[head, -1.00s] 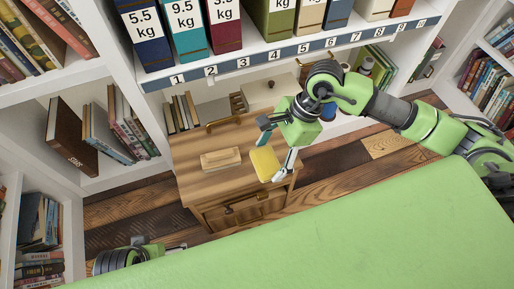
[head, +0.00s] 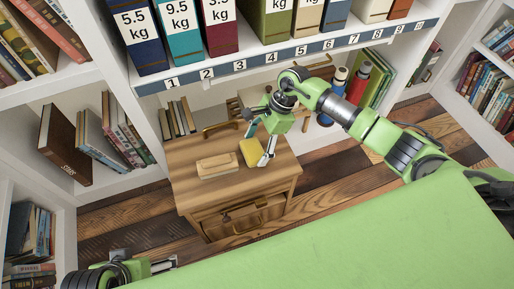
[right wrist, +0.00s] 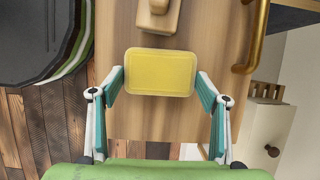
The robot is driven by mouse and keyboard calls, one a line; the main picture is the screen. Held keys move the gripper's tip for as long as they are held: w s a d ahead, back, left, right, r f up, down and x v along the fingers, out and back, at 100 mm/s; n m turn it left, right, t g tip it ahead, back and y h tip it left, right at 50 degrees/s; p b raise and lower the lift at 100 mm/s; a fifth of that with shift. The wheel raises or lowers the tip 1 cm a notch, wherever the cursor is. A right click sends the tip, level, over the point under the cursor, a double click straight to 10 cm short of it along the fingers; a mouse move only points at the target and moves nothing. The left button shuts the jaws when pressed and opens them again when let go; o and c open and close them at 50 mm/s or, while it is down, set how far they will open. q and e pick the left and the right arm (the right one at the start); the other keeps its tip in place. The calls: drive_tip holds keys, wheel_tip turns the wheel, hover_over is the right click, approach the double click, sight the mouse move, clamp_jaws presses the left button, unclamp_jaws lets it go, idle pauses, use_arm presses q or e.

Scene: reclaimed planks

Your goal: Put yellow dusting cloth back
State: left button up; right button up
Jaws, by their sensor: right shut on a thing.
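The yellow dusting cloth (head: 251,152) is a flat, rounded block shape over the top of the small wooden cabinet (head: 200,193). My right gripper (head: 257,146) is shut on it, one finger on each side. The cloth also shows in the right wrist view (right wrist: 160,72), between the fingertips and above the wooden surface. I cannot tell whether it touches the top. My left gripper (head: 163,264) is low at the left, largely hidden, and its jaws cannot be made out.
A wooden brush-like block (head: 217,166) lies on the cabinet top, left of the cloth. A brass handle (head: 221,127) stands at the back edge. A numbered shelf (head: 290,56) with weight-marked binders overhangs behind.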

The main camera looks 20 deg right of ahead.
drive_tip(key=shift+f, duration=0.55)
use_arm(q)
drive_tip(key=shift+f, duration=0.15)
use_arm(e)
drive_tip(key=o, duration=1)
use_arm(q)
drive_tip(key=shift+w+d, duration=0.1)
drive_tip(key=shift+w, duration=0.25)
